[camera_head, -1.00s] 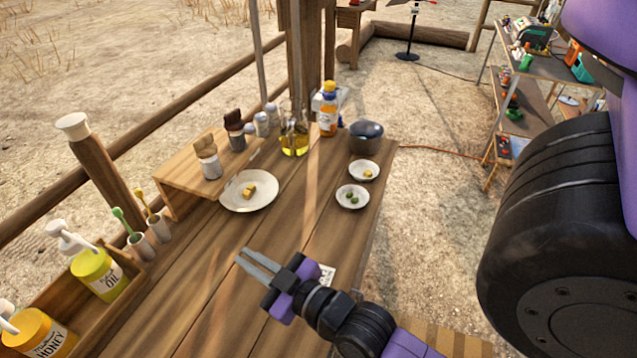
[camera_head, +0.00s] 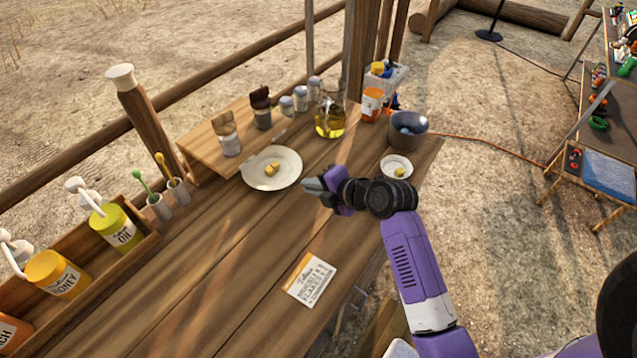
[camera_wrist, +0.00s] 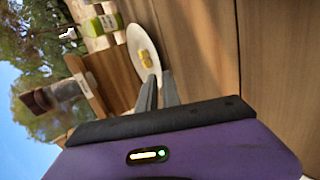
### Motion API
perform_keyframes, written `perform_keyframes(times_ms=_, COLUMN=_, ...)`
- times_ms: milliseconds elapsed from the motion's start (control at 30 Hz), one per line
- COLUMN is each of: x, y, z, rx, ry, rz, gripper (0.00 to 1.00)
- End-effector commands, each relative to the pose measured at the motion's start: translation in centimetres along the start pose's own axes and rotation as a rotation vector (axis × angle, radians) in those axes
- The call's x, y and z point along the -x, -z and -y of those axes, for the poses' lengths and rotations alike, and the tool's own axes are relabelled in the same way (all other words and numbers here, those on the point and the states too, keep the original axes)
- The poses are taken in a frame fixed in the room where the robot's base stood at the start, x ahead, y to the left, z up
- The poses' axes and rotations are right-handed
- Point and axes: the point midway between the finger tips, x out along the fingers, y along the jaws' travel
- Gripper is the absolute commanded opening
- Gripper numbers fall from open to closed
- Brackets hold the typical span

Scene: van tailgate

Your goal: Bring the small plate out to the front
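The other small plate, with green bits, is hidden behind my arm in the head view. A larger white plate (camera_head: 289,181) with yellow pieces lies to the left; it also shows in the wrist view (camera_wrist: 133,40). My gripper (camera_head: 306,186) is over the table, just right of and in front of the larger plate.
The dark bowl (camera_head: 409,135), an oil jug (camera_head: 329,122) and an orange-labelled bottle (camera_head: 371,104) stand at the back. A raised shelf (camera_head: 205,150) with jars is at the left. A printed card (camera_head: 310,280) lies on the otherwise clear front table (camera_head: 225,280).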

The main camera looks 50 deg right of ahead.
Motion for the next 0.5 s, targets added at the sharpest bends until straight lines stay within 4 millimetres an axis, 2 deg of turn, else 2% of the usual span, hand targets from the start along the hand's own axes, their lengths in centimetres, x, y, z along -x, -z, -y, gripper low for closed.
perform_keyframes(times_ms=167, x=-1.4, y=-0.1, z=-0.2, rx=0.008, ry=-0.001, rz=0.001, gripper=0.08)
perform_keyframes(times_ms=500, x=-6.2, y=-0.1, z=-0.2, rx=0.007, ry=-0.002, rz=0.002, gripper=0.08)
